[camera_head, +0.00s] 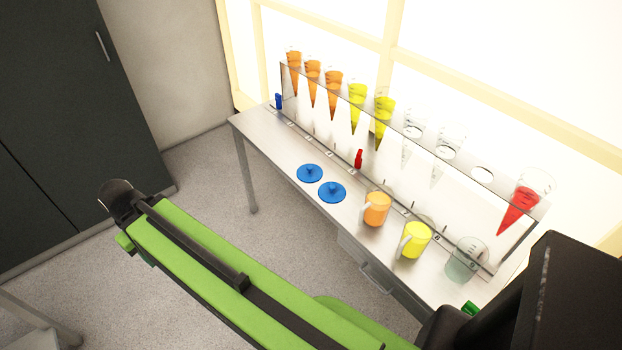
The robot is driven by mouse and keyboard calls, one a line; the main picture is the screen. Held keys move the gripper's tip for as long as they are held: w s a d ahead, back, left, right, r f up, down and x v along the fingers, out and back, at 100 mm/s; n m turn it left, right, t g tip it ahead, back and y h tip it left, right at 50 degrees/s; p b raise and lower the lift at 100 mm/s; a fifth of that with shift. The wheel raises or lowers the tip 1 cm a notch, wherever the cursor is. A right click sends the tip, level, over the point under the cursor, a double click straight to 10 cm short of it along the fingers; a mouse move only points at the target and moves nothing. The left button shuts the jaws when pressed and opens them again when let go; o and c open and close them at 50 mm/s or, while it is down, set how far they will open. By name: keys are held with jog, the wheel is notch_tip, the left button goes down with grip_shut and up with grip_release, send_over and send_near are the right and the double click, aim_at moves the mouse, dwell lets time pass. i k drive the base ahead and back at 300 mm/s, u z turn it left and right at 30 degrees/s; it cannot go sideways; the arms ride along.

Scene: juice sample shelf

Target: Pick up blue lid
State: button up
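Two round blue lids, each with a small knob on top, lie flat on the grey table. One blue lid (309,174) is farther left, and the other blue lid (332,193) is just right of it, closer to the table's front edge. Both are in full view. My green and black arm reaches across the lower left, and its black far end is over the floor, well left of the table and apart from the lids. No gripper fingers show, so I cannot see whether anything is held.
Dark cabinets (60,110) stand left.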

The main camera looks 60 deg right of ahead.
aim_at(309, 173)
jog(key=z, duration=0.15)
jog(key=i, duration=0.9)
jog(key=u, duration=0.1)
